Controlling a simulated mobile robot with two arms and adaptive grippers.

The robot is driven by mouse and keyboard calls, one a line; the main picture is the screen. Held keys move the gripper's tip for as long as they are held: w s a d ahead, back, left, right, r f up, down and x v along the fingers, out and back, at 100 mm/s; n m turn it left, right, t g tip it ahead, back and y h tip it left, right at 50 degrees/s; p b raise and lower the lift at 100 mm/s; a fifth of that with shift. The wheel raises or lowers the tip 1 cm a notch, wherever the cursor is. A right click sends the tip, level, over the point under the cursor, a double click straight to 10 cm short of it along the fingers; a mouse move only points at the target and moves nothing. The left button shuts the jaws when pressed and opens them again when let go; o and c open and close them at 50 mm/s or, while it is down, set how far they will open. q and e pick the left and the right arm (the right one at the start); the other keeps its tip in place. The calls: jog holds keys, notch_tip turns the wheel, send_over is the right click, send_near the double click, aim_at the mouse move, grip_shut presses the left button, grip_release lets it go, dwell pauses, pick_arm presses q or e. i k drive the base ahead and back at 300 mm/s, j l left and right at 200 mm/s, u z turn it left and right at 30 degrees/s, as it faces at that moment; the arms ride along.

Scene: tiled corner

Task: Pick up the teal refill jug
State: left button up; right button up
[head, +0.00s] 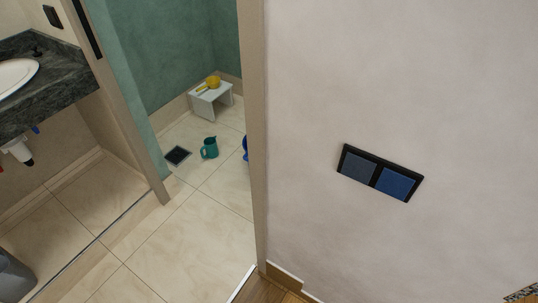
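The teal refill jug (210,148) stands upright on the beige tiled floor in the tiled corner, seen through a doorway. Its handle appears to be on its left side. It stands in front of a small white stool and to the right of a dark square floor drain. Neither of my grippers is in view.
The white stool (212,101) bears a yellow scoop-like item (212,82). The floor drain (177,156) is dark. A blue object (245,148) is partly hidden by the door frame (253,130). A wall with a switch panel (380,173) fills the right. A dark counter (50,85) with a basin is at left. Tiled floor (185,235) is clear.

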aim_at(211, 146)
jog(key=i+j, duration=0.1)
jog(key=j, duration=0.15)
jog(key=i+j, duration=0.1)
jog(key=i+u, duration=0.2)
jog(key=u, duration=0.25)
jog(key=i+u, duration=0.25)
jog(key=u, duration=0.2)
